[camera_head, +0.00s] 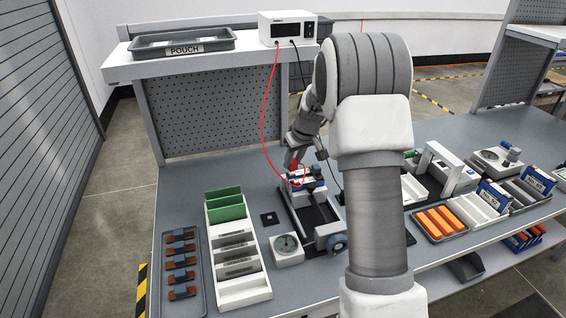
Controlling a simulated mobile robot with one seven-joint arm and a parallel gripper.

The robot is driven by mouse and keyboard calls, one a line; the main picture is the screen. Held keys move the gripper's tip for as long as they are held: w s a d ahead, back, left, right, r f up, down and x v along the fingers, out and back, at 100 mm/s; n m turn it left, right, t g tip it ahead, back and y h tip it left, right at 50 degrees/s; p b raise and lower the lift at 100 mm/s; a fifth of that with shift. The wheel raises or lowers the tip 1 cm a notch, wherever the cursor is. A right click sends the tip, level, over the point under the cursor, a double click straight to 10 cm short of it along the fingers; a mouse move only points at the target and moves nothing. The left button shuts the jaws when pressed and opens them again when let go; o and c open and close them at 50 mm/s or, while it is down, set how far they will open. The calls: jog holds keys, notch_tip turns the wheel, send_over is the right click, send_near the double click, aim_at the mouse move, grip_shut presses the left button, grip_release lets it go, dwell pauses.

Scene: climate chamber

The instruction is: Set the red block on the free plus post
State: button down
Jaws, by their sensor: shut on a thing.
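A red block (292,161) shows small and partly hidden below my gripper (295,151), just above the back of the dark fixture (287,205) on the bench. My gripper is shut on the red block. The red cable (263,112) runs from the white power supply (286,28) down to the fixture, curving close to the block. A blue and dark unit (308,183) sits on the fixture just below the gripper. The posts are too small and too covered to tell apart, so I cannot tell which is the free plus post or whether the block touches it.
My arm covers the bench's middle. Bins with orange parts (440,222) stand at right.

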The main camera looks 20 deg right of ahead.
jog(key=shift+w+d+f+m+h+b, duration=0.1)
jog(key=shift+d+f+m+h+b, duration=0.1)
jog(key=shift+d+f+m+b, duration=0.55)
jog(key=shift+f+m+h+b, duration=0.2)
jog(key=shift+f+m+b, duration=0.25)
jog(key=shift+f, duration=0.7)
jog(key=shift+f+b, duration=0.45)
jog(key=shift+f+b, duration=0.5)
jog(key=shift+b, duration=0.3)
dwell(0.8)
jog(key=shift+c, duration=1.4)
grip_release()
notch_tip(320, 180, up, 8)
jog(key=p, duration=0.4)
jog(key=shift+f+p, duration=0.25)
jog(key=shift+p, duration=0.05)
